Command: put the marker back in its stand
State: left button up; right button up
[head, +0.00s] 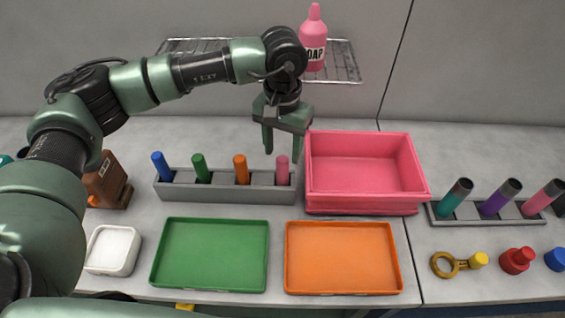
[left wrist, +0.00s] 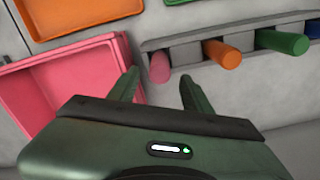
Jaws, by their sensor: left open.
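The grey stand (head: 228,196) holds blue (head: 161,166), green (head: 201,168), orange (head: 241,169) and pink (head: 283,171) markers in a row. The pink one is upright in the rightmost slot. My left gripper (head: 284,148) is open, fingers pointing down, just above and behind the pink marker. In the left wrist view, the pink marker (left wrist: 160,67) shows just beyond the gap between the open fingertips (left wrist: 156,82), with nothing held. The stand (left wrist: 187,52) also shows there. My right gripper is not in view.
A pink bin (head: 360,197) stands close right of the stand. Green (head: 210,255) and orange (head: 343,258) trays lie in front. A second rack (head: 475,220) with teal, purple and pink cylinders is at right. A wire shelf (head: 342,66) with a soap bottle (head: 314,40) is behind.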

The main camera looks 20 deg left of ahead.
pick_arm(q)
notch_tip(320, 180, up, 6)
jog(key=shift+r+b, duration=0.1)
jog(key=shift+b, duration=0.7)
jog(key=shift+r, duration=0.55)
